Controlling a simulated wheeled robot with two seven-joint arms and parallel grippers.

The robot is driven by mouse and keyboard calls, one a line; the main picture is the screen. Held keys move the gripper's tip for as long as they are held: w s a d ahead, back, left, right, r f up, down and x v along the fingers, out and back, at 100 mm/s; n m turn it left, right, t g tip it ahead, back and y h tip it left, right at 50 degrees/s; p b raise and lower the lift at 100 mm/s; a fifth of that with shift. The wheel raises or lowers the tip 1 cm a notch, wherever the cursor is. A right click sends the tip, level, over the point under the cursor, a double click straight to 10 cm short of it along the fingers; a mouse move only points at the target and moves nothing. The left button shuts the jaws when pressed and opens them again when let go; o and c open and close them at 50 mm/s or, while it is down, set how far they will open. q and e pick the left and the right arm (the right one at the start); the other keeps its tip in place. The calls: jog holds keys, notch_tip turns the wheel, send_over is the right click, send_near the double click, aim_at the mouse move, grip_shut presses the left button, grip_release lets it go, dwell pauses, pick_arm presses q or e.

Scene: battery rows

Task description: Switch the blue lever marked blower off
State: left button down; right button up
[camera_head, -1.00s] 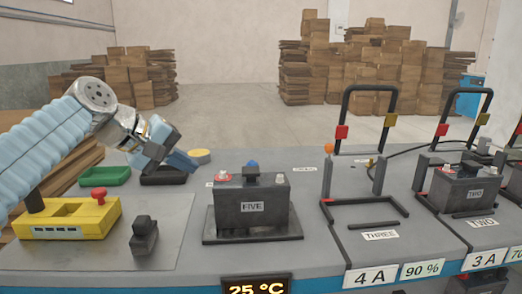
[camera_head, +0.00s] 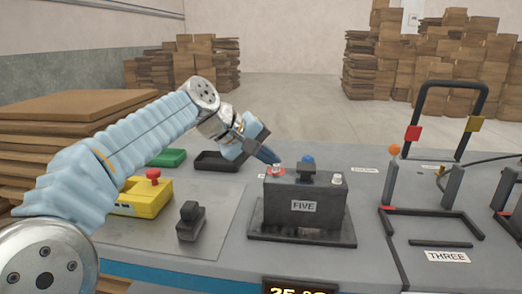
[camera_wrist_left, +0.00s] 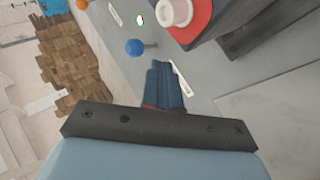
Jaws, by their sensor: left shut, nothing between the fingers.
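The blue ball knob (camera_head: 307,159) of the lever shows just behind the top of the battery marked FIVE (camera_head: 303,205), which hides its base. In the left wrist view the blue knob (camera_wrist_left: 134,47) stands on a short stalk over the grey bench. No label there is readable, so I cannot tell its marking or setting. My left gripper (camera_head: 268,156) is shut and empty, left of the knob and near the battery's red-ringed terminal. Its blue fingers (camera_wrist_left: 163,85) point toward the bench near the knob, apparently apart from it. My right gripper is not in view.
An orange ball (camera_head: 394,149) stands further right, near the empty bay marked THREE (camera_head: 447,256) and its raised frame. A yellow device with a red knob (camera_head: 153,174), a black block (camera_head: 190,222) and green (camera_head: 167,158) and black trays occupy the bench's left.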

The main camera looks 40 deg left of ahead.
pick_arm(q)
jog(key=x, duration=0.4)
jog(key=shift+w+d+r+p, duration=0.1)
jog(key=shift+w+d+p, duration=0.15)
jog(key=shift+w, duration=0.75)
jog(key=shift+w+d+r+p, duration=0.15)
jog(key=shift+w+d, duration=0.1)
jog(key=shift+w, duration=0.8)
jog(key=shift+f, duration=0.1)
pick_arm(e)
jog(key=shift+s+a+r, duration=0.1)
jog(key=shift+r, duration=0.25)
pick_arm(q)
jog(key=shift+w+a+r+p, duration=0.25)
jog(key=shift+w+r+p, duration=0.1)
jog(key=shift+p, duration=0.15)
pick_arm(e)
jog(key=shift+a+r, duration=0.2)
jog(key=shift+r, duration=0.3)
